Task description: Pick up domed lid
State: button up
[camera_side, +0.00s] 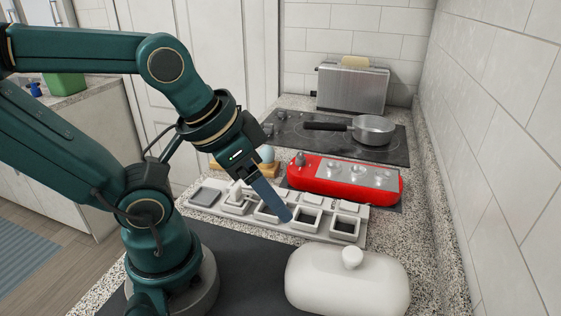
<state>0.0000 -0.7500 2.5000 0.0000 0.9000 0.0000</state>
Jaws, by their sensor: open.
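The domed lid (345,280) is white and oblong with a small round knob (352,258) on top. It sits at the front right of the counter, partly cut off by the bottom edge of the picture. My gripper (278,203) is open and empty. It hangs over the grey compartment tray, up and to the left of the lid, and does not touch the lid. One long blue-grey finger shows clearly; the other is mostly hidden. I cannot tell whether anything lies under the lid.
A grey tray (357,207) with several square compartments lies beneath my gripper. A red unit (392,186) with silver top stands behind it. Farther back are a saucepan (373,129) on a black cooktop and a steel toaster (352,89). A tiled wall bounds the right side.

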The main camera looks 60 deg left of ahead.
jog(key=d+r+n+g+h, duration=0.2)
jog(key=d+r+n+g, duration=0.1)
jog(key=n, duration=0.1)
jog(key=n+g+h, duration=0.7)
jog(key=n+h, duration=0.1)
send_over(352, 248)
jog(key=a, duration=0.4)
notch_tip(352, 248, down, 3)
notch_tip(352, 248, down, 6)
jog(key=w+a+r+n+h, duration=0.1)
jog(key=w+n, duration=0.1)
jog(key=shift+m, duration=0.3)
jog(key=shift+x, duration=2.45)
jog(key=shift+a+f, duration=0.1)
jog(key=shift+f, duration=0.1)
